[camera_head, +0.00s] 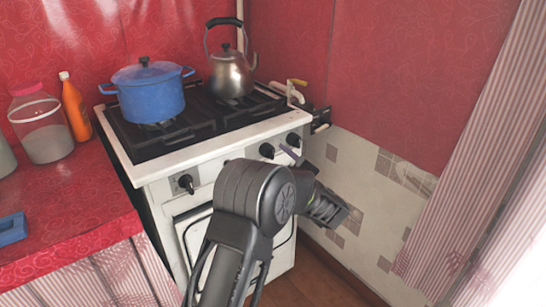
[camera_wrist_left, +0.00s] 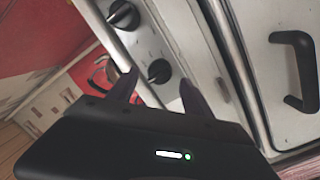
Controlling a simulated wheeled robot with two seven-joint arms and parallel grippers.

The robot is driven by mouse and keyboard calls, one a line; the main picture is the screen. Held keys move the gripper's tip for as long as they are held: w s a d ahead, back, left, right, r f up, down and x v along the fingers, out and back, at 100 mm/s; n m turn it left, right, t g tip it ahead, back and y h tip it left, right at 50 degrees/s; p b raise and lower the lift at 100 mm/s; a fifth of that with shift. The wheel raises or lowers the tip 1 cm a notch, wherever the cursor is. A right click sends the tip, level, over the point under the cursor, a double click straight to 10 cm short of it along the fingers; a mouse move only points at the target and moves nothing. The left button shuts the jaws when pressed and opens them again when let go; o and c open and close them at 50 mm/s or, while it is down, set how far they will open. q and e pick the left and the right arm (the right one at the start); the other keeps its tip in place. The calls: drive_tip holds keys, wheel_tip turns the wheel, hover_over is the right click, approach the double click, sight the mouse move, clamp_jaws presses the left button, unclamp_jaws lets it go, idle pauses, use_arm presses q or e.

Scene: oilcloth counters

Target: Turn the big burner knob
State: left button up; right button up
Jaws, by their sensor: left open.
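The white stove (camera_head: 160,165) has black knobs along its front panel. One knob (camera_head: 186,183) is at the left, and two more, a middle one (camera_head: 267,150) and a right one (camera_head: 294,140), are near the right end. I cannot tell by size which is the big burner's. My left gripper (camera_wrist_left: 163,92) is open and empty in front of the panel. In the left wrist view, one knob (camera_wrist_left: 159,71) lies just beyond and between its fingertips, apparently untouched; another knob (camera_wrist_left: 123,14) is above. My right gripper is not in view.
A blue pot (camera_head: 150,100) and a metal kettle (camera_head: 231,75) stand on the hob. The oven handle (camera_wrist_left: 298,70) sticks out close to the gripper in the left wrist view. A tiled wall (camera_head: 365,185) bounds the right. A red counter (camera_head: 60,220) with jars is at left.

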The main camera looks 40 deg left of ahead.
sight(269, 152)
use_arm(q)
drive_tip(key=shift+x, duration=1.45)
drive_tip(key=shift+c, duration=0.6)
clamp_jaws()
